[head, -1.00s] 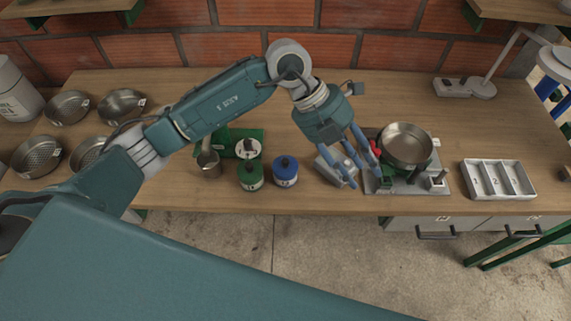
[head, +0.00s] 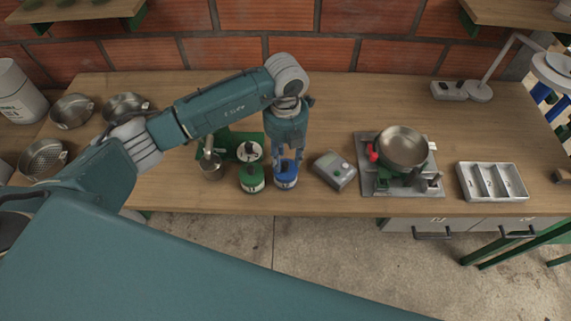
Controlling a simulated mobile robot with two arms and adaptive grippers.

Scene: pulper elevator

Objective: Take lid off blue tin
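The blue tin (head: 286,182) stands upright on the wooden bench, with its blue lid on top. My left gripper (head: 287,167) points straight down over the blue tin. Its fingers are apart, one on each side at about the height of the lid. The fingers partly hide the lid, and I cannot tell whether they touch it. My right gripper is not in view.
A green tin (head: 251,179) stands close left of the blue tin, with a metal cup (head: 211,167) beyond it. A small grey device (head: 334,171) lies to the right. Further right are a burner with a pan (head: 403,147) and a divided tray (head: 492,182).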

